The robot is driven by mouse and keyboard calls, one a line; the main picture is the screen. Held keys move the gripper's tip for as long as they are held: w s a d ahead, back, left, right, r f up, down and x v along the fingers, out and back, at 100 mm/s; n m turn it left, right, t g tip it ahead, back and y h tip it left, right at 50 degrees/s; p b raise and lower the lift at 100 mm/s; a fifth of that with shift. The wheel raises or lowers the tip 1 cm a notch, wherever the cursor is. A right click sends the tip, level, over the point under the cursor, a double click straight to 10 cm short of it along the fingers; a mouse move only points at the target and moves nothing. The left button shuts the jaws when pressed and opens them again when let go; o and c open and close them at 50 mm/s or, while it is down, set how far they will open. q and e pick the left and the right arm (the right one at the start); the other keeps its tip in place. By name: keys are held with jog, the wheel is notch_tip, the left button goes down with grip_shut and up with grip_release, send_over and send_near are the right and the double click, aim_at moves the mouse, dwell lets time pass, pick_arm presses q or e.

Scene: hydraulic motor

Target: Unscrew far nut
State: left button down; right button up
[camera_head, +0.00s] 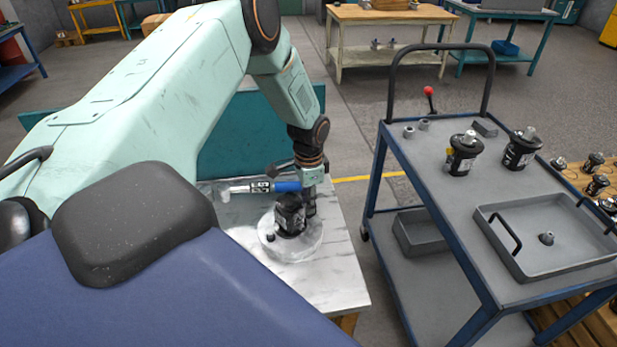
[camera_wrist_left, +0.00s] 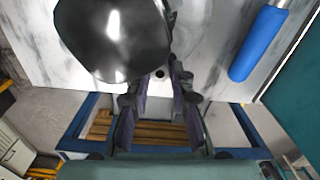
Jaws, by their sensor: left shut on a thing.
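A black hydraulic motor (camera_head: 289,215) stands on a round white disc (camera_head: 268,243) on the marble-topped table. My left gripper (camera_head: 310,208) points down at the motor's far right side and is shut on the far nut, which the fingers hide in the head view. In the left wrist view the dark fingers (camera_wrist_left: 160,82) come together beside the black motor body (camera_wrist_left: 115,40), around a small pale spot with a dark centre. A small dark nut (camera_head: 270,238) shows at the motor's near side. My right gripper is not in view.
A tool with a blue handle (camera_head: 286,186) lies behind the motor; it also shows in the left wrist view (camera_wrist_left: 257,45). A grey cart (camera_head: 440,205) at right carries two black motors (camera_head: 463,155), a tray (camera_head: 550,270) with a small part in it, and loose small parts.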

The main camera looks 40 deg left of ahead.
pick_arm(q)
jog(key=n+p, duration=0.2)
jog(key=n, duration=0.2)
jog(key=shift+r, duration=0.15)
jog(key=shift+n+p, duration=0.4)
jog(key=shift+n, duration=0.1)
jog(key=shift+n+p, duration=0.6)
jog(key=shift+n, duration=0.3)
jog(key=shift+n+p, duration=0.5)
jog(key=shift+n, duration=0.9)
